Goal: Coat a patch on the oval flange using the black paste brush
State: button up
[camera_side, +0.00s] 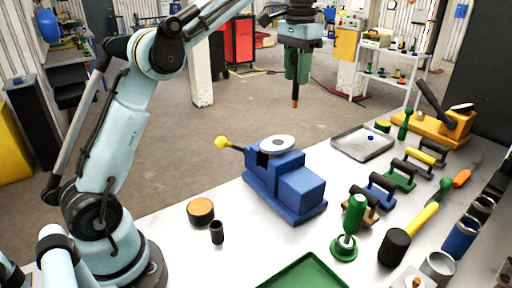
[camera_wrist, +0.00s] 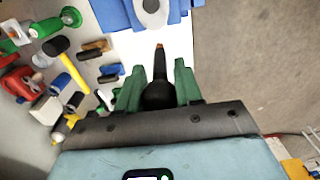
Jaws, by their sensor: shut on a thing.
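My gripper (camera_side: 297,80) is raised above the bench, pointing down, with its green fingers shut on the black paste brush (camera_wrist: 158,92). The brush has a dark body and an orange-brown tip, which shows below the fingers in the side view (camera_side: 295,97). The oval flange (camera_side: 277,143) is a pale grey plate with a dark hole, lying flat on top of the blue vise (camera_side: 290,185). In the wrist view the flange (camera_wrist: 151,6) is partly cut off at the top edge. The brush tip is apart from the flange, well above it.
A round black pot with an orange top (camera_side: 200,211) and a small dark cup (camera_side: 217,232) stand left of the vise. A grey tray (camera_side: 363,143) lies behind it. Several handled tools, a mallet (camera_side: 395,246) and a green tray (camera_side: 303,273) occupy the right and front.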

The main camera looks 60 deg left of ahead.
jog(key=shift+f, duration=3.3)
jog(key=shift+s+f, duration=0.45)
jog(key=shift+f, duration=0.1)
grip_shut()
jog(key=shift+s+f, duration=0.15)
jog(key=shift+s, duration=4.7)
jog(key=shift+w, duration=5.3)
jog(key=shift+s+d, duration=0.65)
jog(key=shift+s, duration=4.65)
notch_tip(320, 180, up, 8)
send_over(294, 107)
jog(key=shift+w+d, duration=0.3)
jog(key=shift+d, duration=0.05)
